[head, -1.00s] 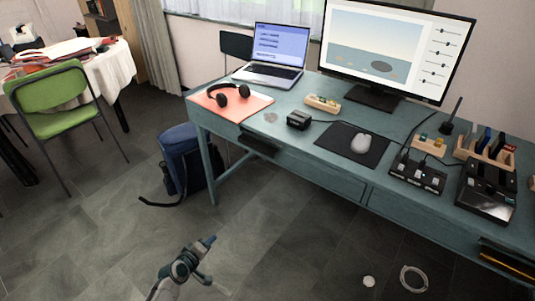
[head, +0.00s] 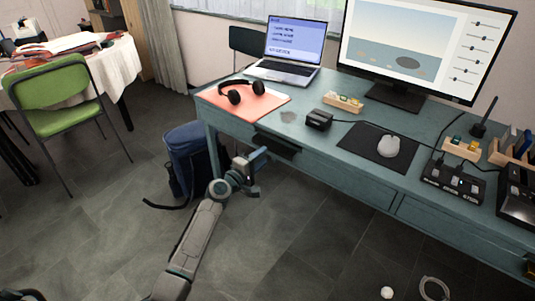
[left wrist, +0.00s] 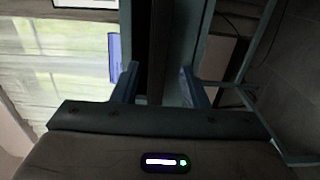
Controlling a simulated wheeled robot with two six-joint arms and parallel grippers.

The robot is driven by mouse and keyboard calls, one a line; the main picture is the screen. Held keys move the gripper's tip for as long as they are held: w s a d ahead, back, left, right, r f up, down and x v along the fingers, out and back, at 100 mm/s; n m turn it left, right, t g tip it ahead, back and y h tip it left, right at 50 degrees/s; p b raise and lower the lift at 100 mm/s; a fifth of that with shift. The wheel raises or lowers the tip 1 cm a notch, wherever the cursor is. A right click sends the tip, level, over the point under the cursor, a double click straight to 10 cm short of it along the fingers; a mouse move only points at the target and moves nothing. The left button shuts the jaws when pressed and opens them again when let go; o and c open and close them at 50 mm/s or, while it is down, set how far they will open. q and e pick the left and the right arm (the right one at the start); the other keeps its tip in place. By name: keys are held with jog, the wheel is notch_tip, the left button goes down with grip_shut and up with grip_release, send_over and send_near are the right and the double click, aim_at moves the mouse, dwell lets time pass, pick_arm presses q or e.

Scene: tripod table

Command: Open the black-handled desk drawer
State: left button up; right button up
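The teal desk (head: 345,142) stands across the middle and right of the head view. A black handle (head: 280,144) sits on its front at the left end, partly in shadow; the drawer there looks closed. My left gripper (head: 257,172) is just in front of and below the handle's left end, in the air. In the left wrist view its two fingers (left wrist: 158,76) are spread apart. A dark upright bar, probably the handle (left wrist: 160,40), shows beyond and between them; I cannot tell if either finger touches it. My right gripper is not in view.
A blue backpack (head: 186,160) stands on the floor left of my left gripper. Headphones (head: 244,91), a laptop (head: 287,55), a monitor (head: 410,50) and a mouse (head: 388,146) are on the desk. The floor in front is mostly clear.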

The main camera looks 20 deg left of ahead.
aim_at(271, 150)
pick_arm(q)
jog(key=shift+x, duration=1.8)
grip_shut()
